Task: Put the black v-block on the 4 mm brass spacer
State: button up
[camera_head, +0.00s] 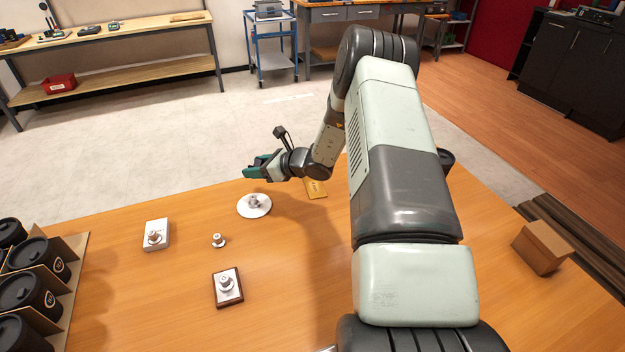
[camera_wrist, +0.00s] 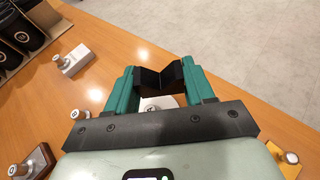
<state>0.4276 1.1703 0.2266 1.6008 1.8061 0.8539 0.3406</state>
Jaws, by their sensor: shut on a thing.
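The black v-block (camera_wrist: 160,80) sits between the teal fingers of my gripper (camera_wrist: 158,90) in the wrist view, its V notch showing. In the head view my gripper (camera_head: 258,167) is raised over the far part of the table, above and just behind a white round disc. The v-block is hard to make out there. A flat yellow brass-coloured piece (camera_head: 316,188), likely the brass spacer, lies to the right of the gripper, partly behind my arm. It also shows at the lower right of the wrist view (camera_wrist: 291,158). Its marking is not readable.
The white disc (camera_head: 246,209) bears a metal knob. A white block (camera_head: 163,229), a small loose metal knob piece (camera_head: 218,241) and a brown-based plate (camera_head: 219,298) stand nearer. Black cups in a cardboard holder (camera_head: 70,285) are at left; a cardboard box (camera_head: 541,247) is at right.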

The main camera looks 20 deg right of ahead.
jog(key=d+m+t+h, duration=0.2)
jog(key=d+m+h, duration=0.2)
jog(key=d, duration=1.2)
send_over(315, 185)
jog(key=shift+t, duration=0.3)
notch_tip(315, 185, down, 6)
jog(key=shift+r, duration=0.2)
jog(key=shift+f, duration=2.1)
jog(key=shift+f, duration=0.15)
jog(key=o, duration=1)
jog(key=shift+s+d+r, duration=0.15)
jog(key=shift+s+r, duration=0.1)
jog(key=shift+r, duration=0.05)
jog(key=v, duration=1.1)
jog(key=shift+s, duration=0.25)
